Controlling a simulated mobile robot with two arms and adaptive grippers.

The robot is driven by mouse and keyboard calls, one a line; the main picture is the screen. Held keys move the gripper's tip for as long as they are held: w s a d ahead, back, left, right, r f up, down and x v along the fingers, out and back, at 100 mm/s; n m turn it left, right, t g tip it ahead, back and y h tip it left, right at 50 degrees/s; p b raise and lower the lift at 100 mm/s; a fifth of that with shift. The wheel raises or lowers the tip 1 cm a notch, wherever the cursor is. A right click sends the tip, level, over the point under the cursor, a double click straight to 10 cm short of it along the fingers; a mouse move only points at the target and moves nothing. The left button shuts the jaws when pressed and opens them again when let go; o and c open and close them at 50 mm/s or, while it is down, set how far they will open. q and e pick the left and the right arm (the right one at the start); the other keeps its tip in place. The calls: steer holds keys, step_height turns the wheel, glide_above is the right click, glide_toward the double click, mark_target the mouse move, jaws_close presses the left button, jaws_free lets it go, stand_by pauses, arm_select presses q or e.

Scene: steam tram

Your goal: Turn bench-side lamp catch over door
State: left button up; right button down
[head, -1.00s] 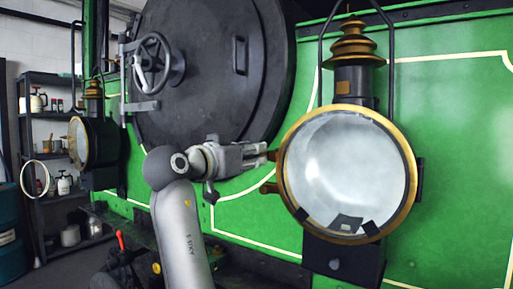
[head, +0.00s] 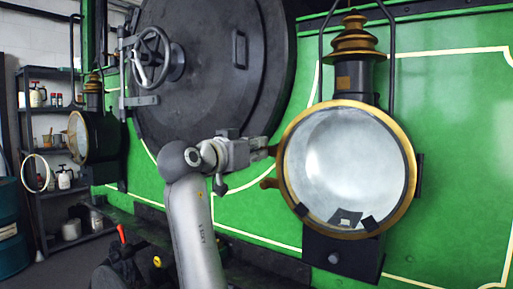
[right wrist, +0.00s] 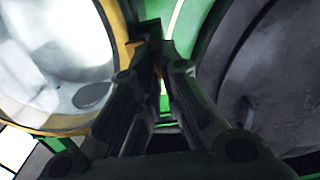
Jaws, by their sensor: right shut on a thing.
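The near lamp (head: 408,183) on the right has a black body, a round brass-rimmed glass door (head: 348,165) and a brass chimney. The glass door looks closed. Two brass pieces stick out from the left of its rim; the lower one (head: 268,184) is free. My right gripper (head: 268,152) is at the upper one, its jaws shut on this brass catch. In the right wrist view the fingers (right wrist: 160,55) close around the brass catch (right wrist: 157,68) beside the lamp rim; the fingers hide most of it. My left gripper is not in view.
The round black smokebox door (head: 210,65) with its handwheel (head: 152,58) is behind and left of my right gripper. A second lamp (head: 98,138) stands farther left, with a ring-shaped door (head: 35,173) near it. Shelves (head: 62,130) stand at the far left.

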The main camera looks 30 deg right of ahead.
steer(key=shift+m, duration=0.3)
steer(key=m+b, duration=0.1)
steer(key=m, duration=0.3)
steer(key=m+b, duration=0.1)
steer(key=m, duration=0.3)
steer(key=s+m+b, duration=0.1)
steer(key=m, duration=0.3)
steer(key=shift+d+f+m+b, duration=0.15)
steer(key=shift+f+m+b, duration=0.15)
steer(key=shift+m, duration=0.1)
steer(key=shift+f+m+b, duration=0.1)
steer(key=shift+m+b, duration=0.2)
steer(key=shift+m, duration=1.9)
steer(key=shift+s, duration=0.1)
steer(key=c, duration=1.6)
jaws_free()
steer(key=shift+f, duration=0.1)
